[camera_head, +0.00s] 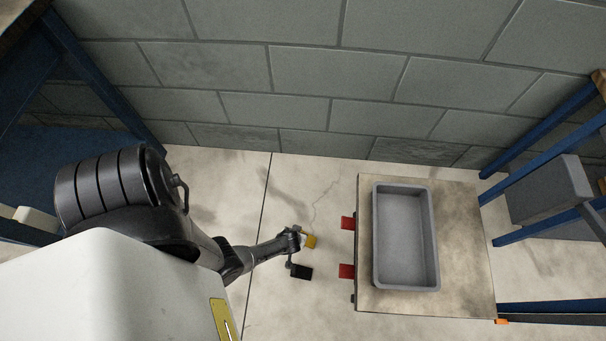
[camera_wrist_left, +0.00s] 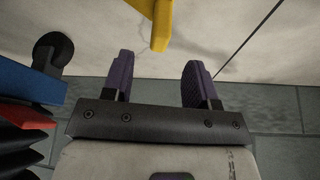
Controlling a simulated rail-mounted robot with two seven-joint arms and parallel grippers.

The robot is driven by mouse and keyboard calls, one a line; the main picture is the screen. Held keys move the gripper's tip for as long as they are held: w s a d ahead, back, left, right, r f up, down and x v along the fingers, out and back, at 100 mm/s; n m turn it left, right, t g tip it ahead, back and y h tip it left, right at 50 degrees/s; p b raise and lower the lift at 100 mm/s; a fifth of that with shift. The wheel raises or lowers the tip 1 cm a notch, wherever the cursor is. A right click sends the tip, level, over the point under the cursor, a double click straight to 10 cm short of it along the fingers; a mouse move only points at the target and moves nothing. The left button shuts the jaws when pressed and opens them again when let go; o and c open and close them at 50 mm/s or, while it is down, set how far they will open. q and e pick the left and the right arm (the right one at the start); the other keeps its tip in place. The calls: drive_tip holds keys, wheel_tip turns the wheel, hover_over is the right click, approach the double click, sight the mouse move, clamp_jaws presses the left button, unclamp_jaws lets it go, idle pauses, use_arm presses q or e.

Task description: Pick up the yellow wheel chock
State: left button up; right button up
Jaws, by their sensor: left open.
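The yellow wheel chock (camera_head: 311,241) shows in the head view as a small yellow piece on the pale floor, partly hidden by my left gripper (camera_head: 297,238). In the left wrist view, a yellow part of the chock (camera_wrist_left: 160,22) shows at the top edge, beyond the fingertips and roughly in line with the gap; the rest is cut off. My left gripper (camera_wrist_left: 157,70) is open, with two purple-padded fingers apart and nothing between them. My right gripper is in neither view.
Right of the chock stands a low table (camera_head: 470,240) bearing a grey tray (camera_head: 437,235); red parts (camera_head: 346,271) jut from its left side. A small black block (camera_head: 301,272) shows close below the gripper. A black wheel (camera_wrist_left: 52,50) shows in the wrist view. Floor left of the chock is clear.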

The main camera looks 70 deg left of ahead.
use_arm(q)
drive_tip(key=shift+b+x, duration=0.5)
drive_tip(key=shift+x, duration=0.55)
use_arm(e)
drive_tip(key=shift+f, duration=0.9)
use_arm(q)
drive_tip(key=shift+f, duration=0.15)
drive_tip(key=b+x, duration=0.4)
drive_tip(key=x, duration=0.1)
drive_tip(key=shift+w+a, duration=0.1)
drive_tip(key=shift+a, duration=0.05)
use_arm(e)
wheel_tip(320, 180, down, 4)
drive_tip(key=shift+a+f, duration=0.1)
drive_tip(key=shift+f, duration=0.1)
use_arm(q)
drive_tip(key=shift+c, duration=0.4)
drive_tip(key=shift+c, duration=1.4)
clamp_jaws()
